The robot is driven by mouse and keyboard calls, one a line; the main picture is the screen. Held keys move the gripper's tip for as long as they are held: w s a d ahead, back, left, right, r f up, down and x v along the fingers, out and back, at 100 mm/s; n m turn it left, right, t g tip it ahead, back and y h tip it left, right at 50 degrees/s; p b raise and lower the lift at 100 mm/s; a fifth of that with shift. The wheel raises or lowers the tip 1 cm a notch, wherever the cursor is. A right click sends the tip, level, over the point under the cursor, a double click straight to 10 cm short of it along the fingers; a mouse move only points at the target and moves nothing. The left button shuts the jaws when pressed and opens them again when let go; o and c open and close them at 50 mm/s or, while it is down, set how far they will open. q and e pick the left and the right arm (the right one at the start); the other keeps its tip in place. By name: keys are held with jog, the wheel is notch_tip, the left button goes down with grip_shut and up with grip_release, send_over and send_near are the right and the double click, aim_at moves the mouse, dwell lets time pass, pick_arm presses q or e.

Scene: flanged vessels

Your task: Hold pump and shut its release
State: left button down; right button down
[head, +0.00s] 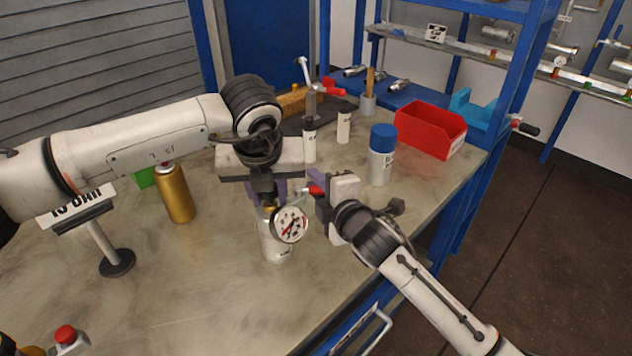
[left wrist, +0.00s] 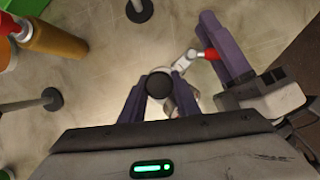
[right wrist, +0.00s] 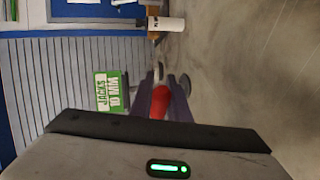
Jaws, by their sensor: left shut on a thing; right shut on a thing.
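The pump is a pale metal cylinder (head: 275,246) standing on the bench, with a round white dial gauge (head: 291,224) on its front. In the left wrist view its dark round top (left wrist: 160,84) sits between the purple fingers. My left gripper (head: 266,192) comes from above and is shut on the pump's upper part. The release is a red-tipped lever (head: 315,190) on the pump's right side. My right gripper (head: 322,196) is shut on its red end, which also shows between the fingers in the right wrist view (right wrist: 160,101). My left gripper hides part of the pump's top.
A gold bottle (head: 173,195) and a sign on a stand (head: 100,240) are to the left. A blue-capped can (head: 381,160) and a red bin (head: 424,129) are to the right. White cylinders (head: 344,127) stand behind. The bench's front left is mostly clear.

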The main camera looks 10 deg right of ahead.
jog(key=shift+w+a, duration=0.1)
jog(key=a+n+g+y, duration=0.1)
jog(key=n+g+y, duration=0.1)
jog(key=n+y, duration=0.1)
jog(key=w+a+n+g+y, duration=0.1)
jog(key=n+g+y, duration=0.1)
jog(key=n+y, duration=0.1)
jog(key=a+n+g+y, duration=0.1)
jog(key=n+g+y, duration=0.1)
jog(key=n+y, duration=0.1)
jog(key=shift+w+a+r+g, duration=0.2)
jog(key=shift+w+a+g, duration=0.1)
jog(key=shift+w+g, duration=0.1)
dwell(0.5)
jog(key=shift+s+a+g, duration=0.1)
jog(key=shift+g, duration=0.2)
jog(key=c, duration=1.8)
grip_release()
jog(key=shift+f, duration=0.1)
jog(key=shift+o, duration=0.7)
jog(key=shift+d, duration=0.25)
